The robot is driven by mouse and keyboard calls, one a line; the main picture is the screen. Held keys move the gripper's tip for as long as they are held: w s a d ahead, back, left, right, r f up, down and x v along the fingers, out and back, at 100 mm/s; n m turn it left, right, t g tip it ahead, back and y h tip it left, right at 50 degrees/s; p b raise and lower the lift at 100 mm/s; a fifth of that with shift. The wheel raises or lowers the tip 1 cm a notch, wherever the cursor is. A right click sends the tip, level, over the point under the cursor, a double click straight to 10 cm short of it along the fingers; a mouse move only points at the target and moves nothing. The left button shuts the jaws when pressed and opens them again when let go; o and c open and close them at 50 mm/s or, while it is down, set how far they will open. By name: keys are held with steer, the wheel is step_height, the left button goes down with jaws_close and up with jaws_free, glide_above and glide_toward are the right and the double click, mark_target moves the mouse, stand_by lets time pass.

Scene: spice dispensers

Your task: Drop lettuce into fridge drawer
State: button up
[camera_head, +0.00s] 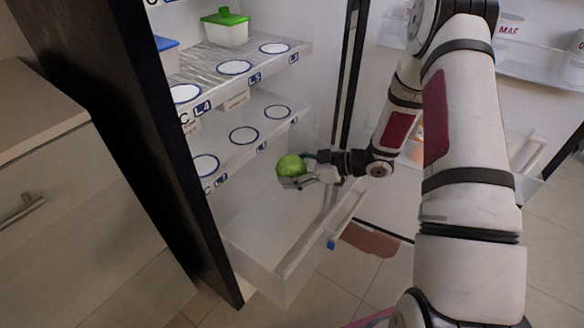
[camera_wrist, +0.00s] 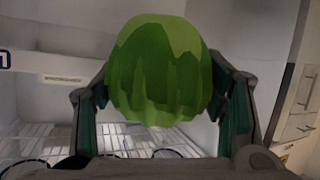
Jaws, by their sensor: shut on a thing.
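The lettuce (camera_head: 290,166) is a round, bright green head. It also fills the middle of the wrist view (camera_wrist: 158,70), between my two fingers. My gripper (camera_head: 302,172) is shut on it and holds it in the air. The fridge drawer (camera_head: 262,262) is white and pulled out at the bottom of the open fridge, below and around the spot where my gripper hangs. In the head view the lettuce appears above the drawer's open top; its exact height over the drawer is hard to tell. The part of the drawer under my gripper looks empty.
Above the drawer are fridge shelves (camera_head: 240,130) with ringed spots. A green-lidded container (camera_head: 225,27) and a blue-lidded container (camera_head: 166,56) stand on the upper shelf. The open fridge door (camera_head: 540,72) is at the right, behind my arm. A wooden cabinet (camera_head: 70,170) stands at the left.

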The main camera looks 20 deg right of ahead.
mark_target(292, 162)
steer(key=o, duration=1.4)
step_height(292, 162, up, 10)
steer(key=shift+r, duration=0.1)
